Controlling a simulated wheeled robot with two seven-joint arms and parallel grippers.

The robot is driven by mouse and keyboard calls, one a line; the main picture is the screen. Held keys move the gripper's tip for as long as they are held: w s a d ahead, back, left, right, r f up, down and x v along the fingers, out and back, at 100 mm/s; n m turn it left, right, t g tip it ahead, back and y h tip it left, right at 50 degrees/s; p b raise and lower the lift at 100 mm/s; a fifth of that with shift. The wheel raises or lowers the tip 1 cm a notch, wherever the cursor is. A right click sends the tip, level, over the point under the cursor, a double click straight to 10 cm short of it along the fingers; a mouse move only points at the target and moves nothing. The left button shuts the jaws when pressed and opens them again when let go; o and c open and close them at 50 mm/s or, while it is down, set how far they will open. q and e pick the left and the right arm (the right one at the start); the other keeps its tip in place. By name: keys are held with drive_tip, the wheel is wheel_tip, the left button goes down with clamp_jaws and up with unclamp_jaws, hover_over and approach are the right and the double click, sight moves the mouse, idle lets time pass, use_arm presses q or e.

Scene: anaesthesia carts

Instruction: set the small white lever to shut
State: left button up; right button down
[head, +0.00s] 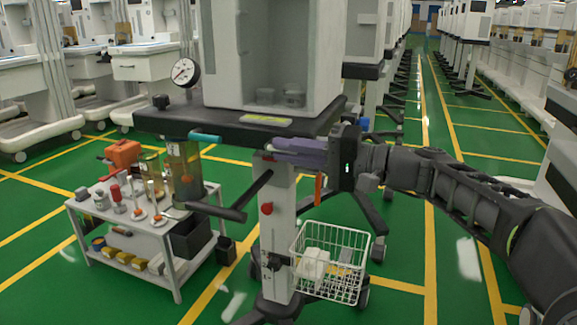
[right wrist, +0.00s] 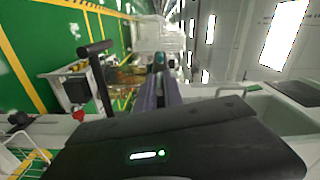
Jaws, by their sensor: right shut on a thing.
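My right gripper (head: 278,150) comes in from the right at the front edge of the cart's dark shelf (head: 225,125). Its purple fingers are closed together just below the shelf edge, at the top of the white column. They also show in the right wrist view (right wrist: 160,85), pointing away from the camera. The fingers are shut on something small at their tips. The fingers hide most of it, and the small white lever cannot be made out clearly apart from them. Its setting cannot be read. My left gripper is not in view.
A teal-ended part (head: 205,138), a pressure gauge (head: 185,72) and a yellowish canister (head: 184,170) sit left of the fingers. A black bar handle (head: 222,210) juts out below. A wire basket (head: 330,262) hangs lower right. A tool trolley (head: 155,230) stands left.

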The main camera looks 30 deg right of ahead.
idle(0.4)
drive_tip(key=c, duration=1.5)
unclamp_jaws()
drive_tip(key=p+v, duration=0.2)
drive_tip(key=v, duration=0.6)
drive_tip(key=shift+f, duration=0.1)
